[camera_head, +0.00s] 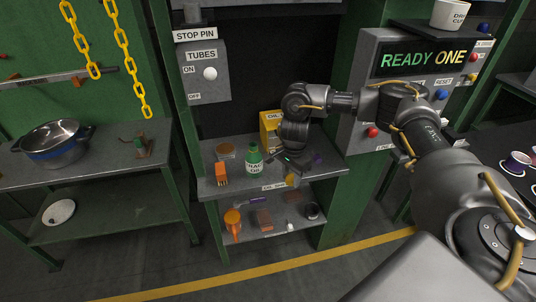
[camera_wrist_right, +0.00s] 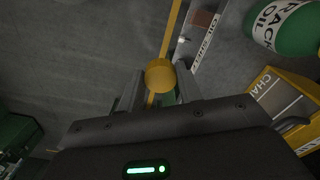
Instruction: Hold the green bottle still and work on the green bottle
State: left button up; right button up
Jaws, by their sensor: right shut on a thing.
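The green bottle (camera_head: 254,160) stands upright on the upper shelf, with a white label reading in part "OIL". It also shows at the top right of the right wrist view (camera_wrist_right: 290,28), apart from my right gripper. My right gripper (camera_head: 292,170) is above the shelf, to the right of the bottle. In the right wrist view its fingers (camera_wrist_right: 160,92) are shut on a yellow round-ended thing (camera_wrist_right: 160,74). A little green shows beneath the yellow end; I cannot tell what the whole thing is. My left gripper is not in view.
A yellow box (camera_head: 269,130) stands behind the bottle. An orange brush-like thing (camera_head: 221,174) and a round tin (camera_head: 226,151) are left of it. The lower shelf (camera_head: 275,228) holds several small things. A control panel (camera_head: 365,110) stands close to my right arm.

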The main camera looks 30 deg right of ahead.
aim_at(253, 159)
jog(key=i, duration=1)
